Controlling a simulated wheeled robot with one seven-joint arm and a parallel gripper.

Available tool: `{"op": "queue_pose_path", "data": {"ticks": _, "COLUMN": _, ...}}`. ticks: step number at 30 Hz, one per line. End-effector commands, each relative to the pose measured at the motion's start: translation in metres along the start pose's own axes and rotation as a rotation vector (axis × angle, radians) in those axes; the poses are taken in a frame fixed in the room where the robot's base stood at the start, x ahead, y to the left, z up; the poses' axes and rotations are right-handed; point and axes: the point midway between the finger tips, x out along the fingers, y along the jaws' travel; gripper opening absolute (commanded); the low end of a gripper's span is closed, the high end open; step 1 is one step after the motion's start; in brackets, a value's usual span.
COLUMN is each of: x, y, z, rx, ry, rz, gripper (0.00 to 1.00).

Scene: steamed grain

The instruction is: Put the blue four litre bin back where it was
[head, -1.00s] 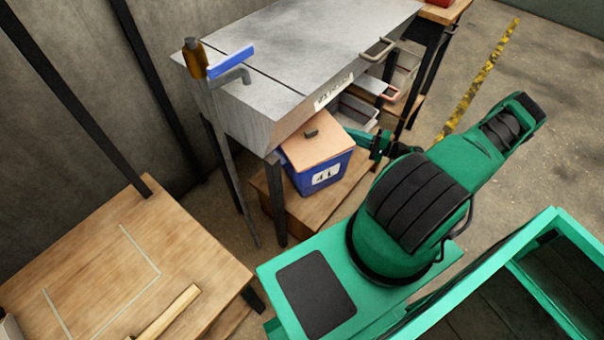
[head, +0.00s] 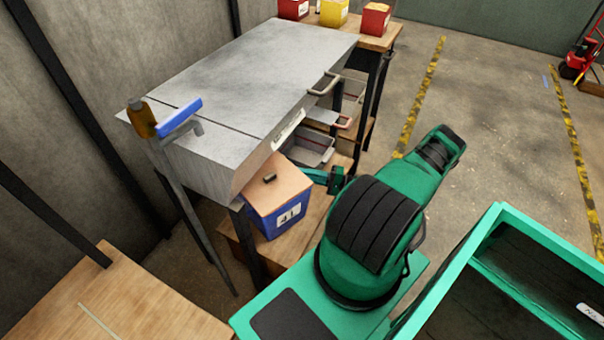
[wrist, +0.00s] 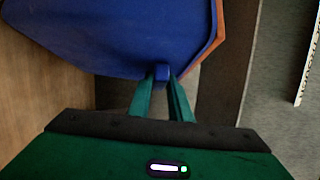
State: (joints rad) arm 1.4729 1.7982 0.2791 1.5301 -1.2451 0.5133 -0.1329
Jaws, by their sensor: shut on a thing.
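The blue bin (head: 278,222) has a tan lid with a small dark knob and a white label reading 4L. It is at the wooden shelf (head: 307,235) beneath the grey metal cabinet (head: 260,70); whether its base touches the shelf I cannot tell. In the wrist view the bin (wrist: 130,40) fills the upper left. My gripper (wrist: 162,76) is shut on a small blue tab on the bin's side. In the head view my gripper (head: 325,180) is at the bin's right side, its fingertips partly hidden.
A grey tray (head: 305,152) is behind the bin under the cabinet. A wooden table (head: 130,300) stands at lower left. Red and yellow bins (head: 334,12) stand at the back. Open floor (head: 490,130) lies to the right.

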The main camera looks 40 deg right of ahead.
Motion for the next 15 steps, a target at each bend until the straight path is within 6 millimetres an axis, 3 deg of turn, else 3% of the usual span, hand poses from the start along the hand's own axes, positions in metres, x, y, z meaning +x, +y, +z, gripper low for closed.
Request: {"op": "queue_pose_path", "data": {"ticks": 15, "x": -0.001, "y": 0.039, "z": -0.003, "rx": -0.001, "ry": 0.001, "rz": -0.006, "gripper": 0.00}}
